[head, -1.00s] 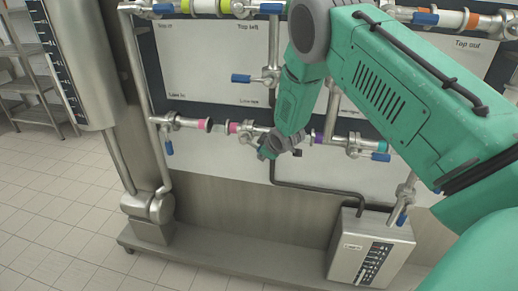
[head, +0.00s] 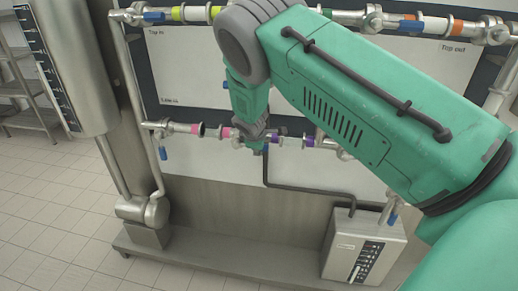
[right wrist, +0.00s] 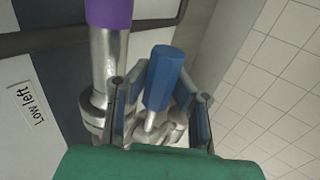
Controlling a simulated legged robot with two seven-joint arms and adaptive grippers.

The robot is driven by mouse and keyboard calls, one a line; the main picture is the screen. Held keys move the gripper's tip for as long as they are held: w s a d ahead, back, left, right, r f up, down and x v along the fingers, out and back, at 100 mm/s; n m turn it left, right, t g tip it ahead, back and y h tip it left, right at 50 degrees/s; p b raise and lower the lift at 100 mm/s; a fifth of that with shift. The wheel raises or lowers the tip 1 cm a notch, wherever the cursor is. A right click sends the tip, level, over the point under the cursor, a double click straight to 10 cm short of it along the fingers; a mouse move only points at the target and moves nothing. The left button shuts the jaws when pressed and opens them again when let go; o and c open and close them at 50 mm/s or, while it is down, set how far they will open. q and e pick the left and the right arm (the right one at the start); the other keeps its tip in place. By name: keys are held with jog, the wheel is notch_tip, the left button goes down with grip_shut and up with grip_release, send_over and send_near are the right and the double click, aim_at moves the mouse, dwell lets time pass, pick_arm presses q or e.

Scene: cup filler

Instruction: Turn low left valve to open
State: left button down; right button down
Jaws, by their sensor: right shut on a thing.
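The low left valve has a blue handle (right wrist: 165,78) in the right wrist view, beside a "Low left" label (right wrist: 28,104). The handle stands out from its steel body next to a pipe with a purple band (right wrist: 108,12). My right gripper (right wrist: 160,96) has its fingers on both sides of the handle and is shut on it. In the head view my right gripper (head: 256,138) is at the lower pipe, between pink and purple bands. It and my arm hide most of the valve there. My left gripper is not in view.
An upper pipe (head: 340,17) with more blue-handled valves runs above a white panel (head: 190,70). A steel control box (head: 362,245) stands on the base at lower right. A steel column (head: 75,60) rises at the left. The tiled floor (head: 50,220) is clear at lower left.

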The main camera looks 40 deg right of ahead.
jog(key=shift+w+r, duration=0.1)
jog(key=shift+w, duration=0.05)
jog(key=c, duration=1.4)
grip_release()
jog(key=shift+o, duration=0.5)
jog(key=shift+a, duration=0.1)
jog(key=shift+a+r, duration=0.15)
jog(key=shift+r, duration=0.05)
jog(key=v, duration=1.1)
